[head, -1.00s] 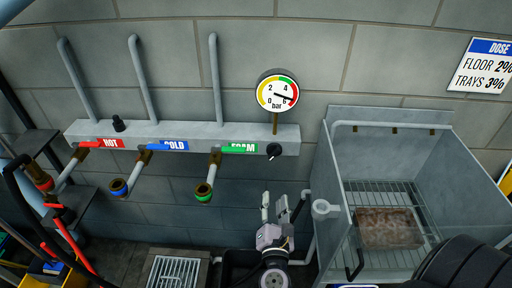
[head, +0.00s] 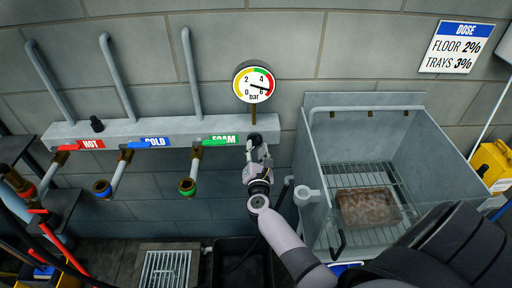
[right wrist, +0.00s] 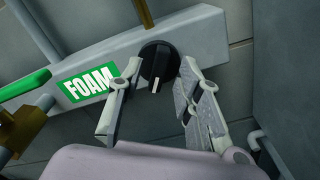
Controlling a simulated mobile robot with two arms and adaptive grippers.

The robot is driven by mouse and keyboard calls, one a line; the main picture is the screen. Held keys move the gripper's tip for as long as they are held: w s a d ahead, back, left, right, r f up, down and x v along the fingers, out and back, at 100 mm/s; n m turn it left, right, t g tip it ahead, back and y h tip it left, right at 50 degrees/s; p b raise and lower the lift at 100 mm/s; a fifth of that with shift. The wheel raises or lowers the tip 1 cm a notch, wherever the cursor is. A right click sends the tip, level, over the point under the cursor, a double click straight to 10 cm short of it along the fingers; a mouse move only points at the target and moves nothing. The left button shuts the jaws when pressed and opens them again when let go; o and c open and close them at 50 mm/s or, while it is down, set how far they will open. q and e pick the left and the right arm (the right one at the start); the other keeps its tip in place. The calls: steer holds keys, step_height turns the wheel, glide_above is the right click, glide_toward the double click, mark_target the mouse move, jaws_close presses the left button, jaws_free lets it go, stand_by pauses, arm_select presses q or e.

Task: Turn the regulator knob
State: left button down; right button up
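The black regulator knob (right wrist: 159,60) sits on the front of the grey manifold bar, right of the green FOAM label (right wrist: 88,84). Its white mark points down in the right wrist view. My right gripper (right wrist: 157,78) is open, with one finger on each side of the knob; I cannot tell whether either finger touches it. In the head view my right gripper (head: 257,150) reaches up to the bar and partly hides the knob. The pressure gauge (head: 253,83) stands above the knob, its needle in the red near 6 bar. My left gripper is not in view.
The grey bar (head: 72,131) carries red HOT, blue COLD and green FOAM valves. A metal basin (head: 320,145) with a rack and a brownish block (head: 368,208) stands at right. A floor grate (head: 165,268) lies below.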

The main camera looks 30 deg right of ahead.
steer(key=shift+w+d, duration=0.25)
steer(key=shift+w, duration=0.3)
steer(key=shift+c, duration=0.6)
jaws_close()
